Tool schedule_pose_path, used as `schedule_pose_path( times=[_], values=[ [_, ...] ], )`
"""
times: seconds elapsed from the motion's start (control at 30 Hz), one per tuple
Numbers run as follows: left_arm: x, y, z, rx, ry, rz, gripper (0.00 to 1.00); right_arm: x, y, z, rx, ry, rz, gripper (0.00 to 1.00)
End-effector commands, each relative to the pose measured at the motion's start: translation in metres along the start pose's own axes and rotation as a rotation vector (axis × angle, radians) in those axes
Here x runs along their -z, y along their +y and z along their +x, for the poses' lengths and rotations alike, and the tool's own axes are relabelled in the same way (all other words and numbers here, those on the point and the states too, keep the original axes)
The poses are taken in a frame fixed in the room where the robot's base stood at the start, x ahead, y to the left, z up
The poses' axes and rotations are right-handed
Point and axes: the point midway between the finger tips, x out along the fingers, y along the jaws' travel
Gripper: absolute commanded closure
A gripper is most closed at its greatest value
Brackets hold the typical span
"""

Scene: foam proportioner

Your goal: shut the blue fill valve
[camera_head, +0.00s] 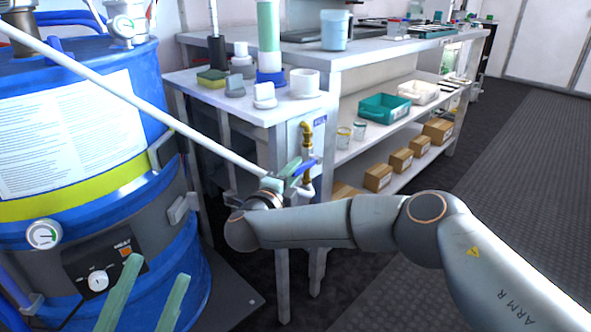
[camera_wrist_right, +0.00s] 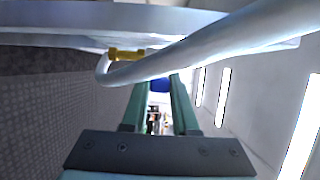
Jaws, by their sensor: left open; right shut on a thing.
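The blue fill valve handle (camera_head: 306,166) is on a brass fitting (camera_head: 307,136) at a panel on the end of the white bench. My right gripper (camera_head: 291,168) is at this handle, its green fingers shut on it. In the right wrist view, a blue piece of the handle (camera_wrist_right: 160,84) shows between the fingertips of the right gripper (camera_wrist_right: 161,88). The fingers partly hide the handle, so its exact angle is hard to tell. My left gripper (camera_head: 158,270) is open and empty, low in front of the blue drum (camera_head: 185,270), away from the valve.
A long white pipe (camera_head: 150,110) slants across the view from upper left towards the valve; it passes close above my right fingers in the wrist view (camera_wrist_right: 220,45). A white bench (camera_head: 215,92) holds a sponge and a mug. Dark floor (camera_head: 480,200) is clear at right.

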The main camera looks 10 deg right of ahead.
Motion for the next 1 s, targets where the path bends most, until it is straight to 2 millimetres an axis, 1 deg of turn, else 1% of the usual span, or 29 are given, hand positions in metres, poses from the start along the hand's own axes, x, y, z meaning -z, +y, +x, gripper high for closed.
schedule_pose_path(
  times=[0.23, 0.63, 0.67, 0.9, 1.0],
  values=[
    [-0.0002, -0.0002, -0.0002, -0.001, -0.001, 0.001, 0.50, 0.0004, 0.0026, 0.0006, 0.046, 0.003, -0.018, 1.00],
    [-0.0008, -0.0002, -0.0007, -0.006, -0.002, 0.006, 0.50, 0.0006, 0.0036, 0.0009, 0.050, 0.002, -0.021, 1.00],
    [-0.0008, -0.0002, -0.0007, -0.005, -0.002, 0.006, 0.50, 0.0006, 0.0036, 0.0009, 0.050, 0.002, -0.021, 0.70],
    [-0.0009, -0.0003, -0.0008, -0.006, -0.002, 0.006, 0.50, 0.0005, 0.0041, 0.0008, 0.048, 0.002, -0.020, 0.43],
    [-0.0009, -0.0003, -0.0008, -0.006, -0.002, 0.006, 0.50, 0.0005, 0.0041, 0.0007, 0.047, 0.002, -0.020, 0.43]
  ],
)
